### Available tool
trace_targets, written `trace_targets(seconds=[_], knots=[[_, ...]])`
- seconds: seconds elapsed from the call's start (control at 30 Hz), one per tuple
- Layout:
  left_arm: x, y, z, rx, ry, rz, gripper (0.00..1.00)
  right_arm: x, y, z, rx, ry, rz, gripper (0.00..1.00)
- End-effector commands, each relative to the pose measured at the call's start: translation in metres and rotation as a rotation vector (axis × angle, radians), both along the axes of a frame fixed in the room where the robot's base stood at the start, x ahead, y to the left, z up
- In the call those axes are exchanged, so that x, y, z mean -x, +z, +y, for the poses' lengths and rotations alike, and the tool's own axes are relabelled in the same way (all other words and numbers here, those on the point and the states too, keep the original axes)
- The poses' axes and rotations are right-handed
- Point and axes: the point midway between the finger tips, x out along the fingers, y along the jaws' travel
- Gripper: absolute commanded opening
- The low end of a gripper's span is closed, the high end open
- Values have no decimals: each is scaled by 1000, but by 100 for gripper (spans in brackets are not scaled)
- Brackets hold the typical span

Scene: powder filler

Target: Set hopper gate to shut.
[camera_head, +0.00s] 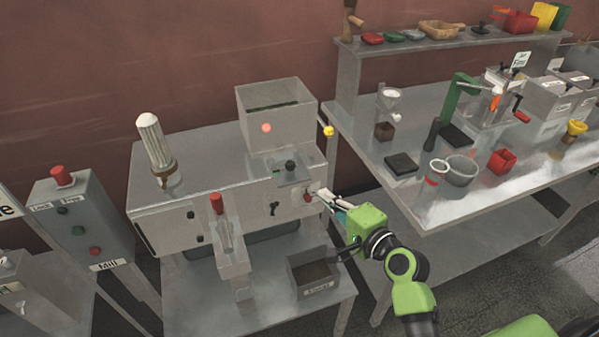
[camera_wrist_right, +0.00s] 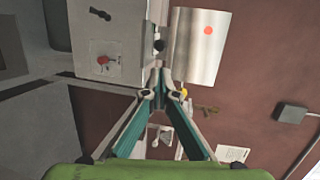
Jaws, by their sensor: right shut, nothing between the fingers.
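The grey hopper (camera_head: 275,125) stands on top of the filler machine, with a red dot on its front. It also shows in the right wrist view (camera_wrist_right: 196,62). A small plate with a dark knob (camera_head: 290,166) sits below the hopper; the dark knob shows in the wrist view (camera_wrist_right: 159,46). A yellow ball knob (camera_head: 328,131) is at the hopper's right side, and appears beside my fingertips in the wrist view (camera_wrist_right: 183,93). I cannot tell which part is the gate. My right gripper (camera_head: 321,193) is shut and empty, in front of the machine's right end. My left gripper is not in view.
A red knob (camera_head: 308,197) is on the machine front beside my right gripper. A dark open bin (camera_head: 314,259) stands below. The right-hand table (camera_head: 425,115) holds cups, trays and devices. A control box (camera_head: 80,215) is at the left.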

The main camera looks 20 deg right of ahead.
Motion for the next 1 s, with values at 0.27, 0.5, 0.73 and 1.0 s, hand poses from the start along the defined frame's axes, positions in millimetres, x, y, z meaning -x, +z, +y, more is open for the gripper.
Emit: trace_targets(seconds=[0.27,0.5,0.73,1.0], knots=[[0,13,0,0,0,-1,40,-39,-4,10,-4,2,0,0],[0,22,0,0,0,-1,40,-83,-14,20,0,2,0,0],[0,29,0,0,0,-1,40,-115,-21,27,2,1,0,0],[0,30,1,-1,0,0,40,-131,-25,31,3,2,-1,0]])
